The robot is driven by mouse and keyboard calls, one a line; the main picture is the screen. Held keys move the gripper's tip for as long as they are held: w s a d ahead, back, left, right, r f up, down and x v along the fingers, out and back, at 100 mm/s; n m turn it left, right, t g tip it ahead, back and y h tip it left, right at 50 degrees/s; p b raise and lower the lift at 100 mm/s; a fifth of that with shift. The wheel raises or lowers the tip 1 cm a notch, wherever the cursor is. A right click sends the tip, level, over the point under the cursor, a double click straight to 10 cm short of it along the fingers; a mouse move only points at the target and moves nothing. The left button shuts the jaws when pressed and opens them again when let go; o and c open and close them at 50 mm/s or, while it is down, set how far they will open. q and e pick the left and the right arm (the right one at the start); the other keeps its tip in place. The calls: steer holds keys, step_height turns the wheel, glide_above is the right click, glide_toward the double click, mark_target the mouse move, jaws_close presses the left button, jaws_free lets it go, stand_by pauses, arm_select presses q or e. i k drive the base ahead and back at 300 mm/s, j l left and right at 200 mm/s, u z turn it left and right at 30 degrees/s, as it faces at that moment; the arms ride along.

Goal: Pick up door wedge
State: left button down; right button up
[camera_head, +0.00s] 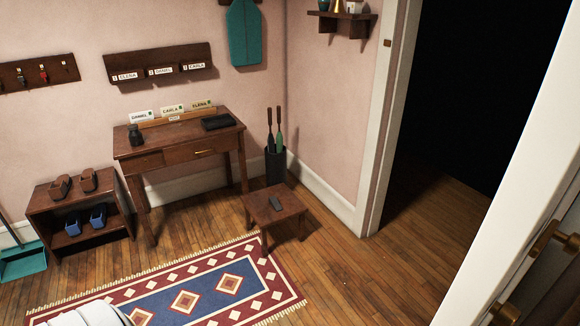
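The stool stands on the wood floor, right of the desk and by the rug's upper right corner. Nothing touches the block from above. Neither of my grippers is in view.
A patterned rug (240,312) lies in front of the desk (186,150). A shoe rack (48,210) stands left, an umbrella stand (275,166) behind the stool. A dark doorway (450,110) opens at right. The floor (345,270) right of the rug is clear.

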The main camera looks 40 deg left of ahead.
mark_target(274, 201)
steer(key=i+j+u, duration=0.2)
steer(key=j+u, duration=0.2)
steer(key=i+j+u, duration=0.25)
steer(key=u, duration=0.2)
steer(key=i+j+u, duration=0.25)
steer(key=u, duration=0.15)
